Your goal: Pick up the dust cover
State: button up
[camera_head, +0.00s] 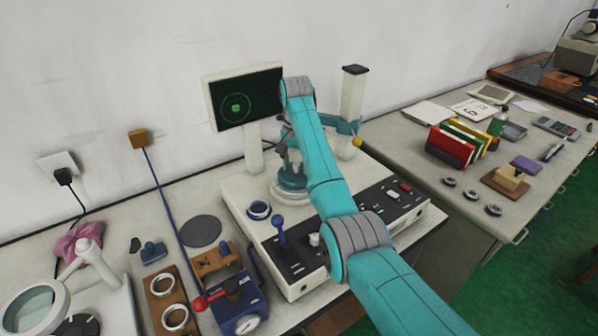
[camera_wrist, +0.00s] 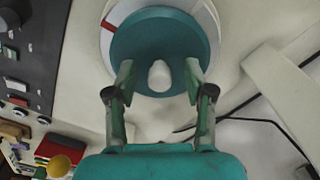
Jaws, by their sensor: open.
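The dust cover (camera_wrist: 135,40) is a round teal disc with a white knob (camera_wrist: 159,76) in its middle. It sits on a round pale base on the white instrument; in the head view its teal rim (camera_head: 292,184) shows partly behind my arm. My gripper (camera_wrist: 159,78) is open, with one finger on each side of the knob and a gap on both sides. I cannot tell how far the fingertips are above the disc. In the head view my gripper is mostly hidden by my teal arm.
The instrument has a screen (camera_head: 246,97) and a white column (camera_head: 352,100) near my arm, and a control panel with a blue-knobbed lever (camera_head: 279,228) in front. Bearing rings (camera_head: 162,283) lie at lower left. Colored binders (camera_head: 457,145) stand on the right table.

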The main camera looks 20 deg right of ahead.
jog(key=shift+f, duration=0.1)
grip_shut()
